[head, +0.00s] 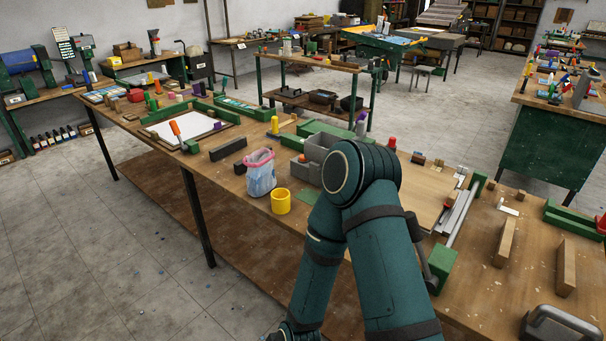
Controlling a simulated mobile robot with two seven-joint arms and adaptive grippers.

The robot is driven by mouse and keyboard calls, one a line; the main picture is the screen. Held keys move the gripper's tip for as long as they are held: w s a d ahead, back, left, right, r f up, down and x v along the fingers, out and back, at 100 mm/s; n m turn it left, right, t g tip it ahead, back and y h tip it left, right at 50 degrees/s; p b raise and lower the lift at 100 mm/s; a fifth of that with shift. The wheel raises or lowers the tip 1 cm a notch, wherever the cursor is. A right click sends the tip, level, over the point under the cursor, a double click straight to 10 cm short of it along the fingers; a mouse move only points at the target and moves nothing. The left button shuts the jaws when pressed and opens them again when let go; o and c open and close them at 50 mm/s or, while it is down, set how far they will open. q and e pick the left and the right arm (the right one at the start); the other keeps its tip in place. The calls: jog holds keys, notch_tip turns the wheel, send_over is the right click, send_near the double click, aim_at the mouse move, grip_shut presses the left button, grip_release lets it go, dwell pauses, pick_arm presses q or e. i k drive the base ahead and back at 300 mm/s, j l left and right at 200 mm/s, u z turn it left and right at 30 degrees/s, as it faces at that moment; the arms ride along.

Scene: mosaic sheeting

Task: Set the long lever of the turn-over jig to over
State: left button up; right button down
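A green-framed fixture with a white panel (182,127) lies on the left part of the long wooden bench. An orange-red handle (175,128) stands up tilted at its left side; I cannot tell for sure if this is the long lever of the turn-over jig. A second wooden board (421,203) with green parts and grey rails lies right of the middle, partly hidden by my own teal arm. That arm fills the bottom centre, bent at its elbow, with its lower link running down out of the picture. Neither of my grippers shows.
On the bench stand a dark block (228,149), a lined bin (261,173), a yellow cup (281,201) and grey boxes (318,150). Wooden bars (506,242) lie at the right. Open concrete floor (110,265) lies in front of the bench at left.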

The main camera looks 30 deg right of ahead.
aim_at(431, 282)
jog(key=k+z, duration=0.1)
jog(key=z, duration=1.65)
